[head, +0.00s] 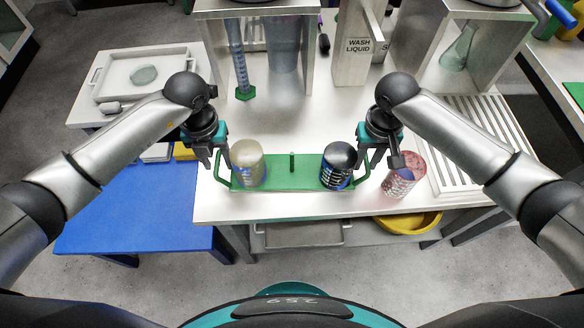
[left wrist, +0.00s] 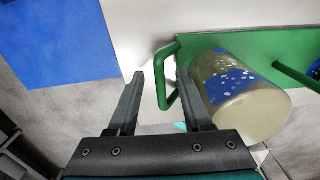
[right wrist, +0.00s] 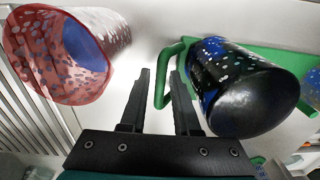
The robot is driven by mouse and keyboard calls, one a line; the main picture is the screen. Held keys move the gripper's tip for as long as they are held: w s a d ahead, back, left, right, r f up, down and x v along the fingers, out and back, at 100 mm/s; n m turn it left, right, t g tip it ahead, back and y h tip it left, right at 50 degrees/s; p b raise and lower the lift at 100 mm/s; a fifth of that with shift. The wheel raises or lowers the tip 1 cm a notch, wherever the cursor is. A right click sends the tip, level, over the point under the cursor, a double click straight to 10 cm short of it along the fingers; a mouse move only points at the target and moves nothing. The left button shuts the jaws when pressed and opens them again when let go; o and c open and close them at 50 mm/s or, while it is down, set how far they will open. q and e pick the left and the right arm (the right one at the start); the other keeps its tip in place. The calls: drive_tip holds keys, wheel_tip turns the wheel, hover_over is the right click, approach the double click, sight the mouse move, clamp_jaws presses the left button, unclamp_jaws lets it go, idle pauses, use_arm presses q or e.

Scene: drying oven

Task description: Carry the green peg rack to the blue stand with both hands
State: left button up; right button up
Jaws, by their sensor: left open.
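The green peg rack (head: 292,181) lies near the front edge of the white table, with a loop handle at each end and a bare peg in its middle. A beige speckled cup (head: 247,164) is on its left part and a black speckled cup (head: 338,166) on its right part. The blue stand (head: 140,209) is at the left, its top bare. My left gripper (left wrist: 160,75) is open, with the left handle (left wrist: 164,78) between or just beyond its fingertips. My right gripper (right wrist: 160,72) is open at the right handle (right wrist: 160,80); contact cannot be told.
A red-pink speckled cup (head: 404,175) stands close to the right of my right gripper. A slatted drainer (head: 480,150) is at the right. A yellow bowl (head: 408,223) is below the table.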

use_arm(q)
drive_tip(key=c, duration=0.5)
use_arm(e)
clamp_jaws()
use_arm(q)
clamp_jaws()
idle(0.7)
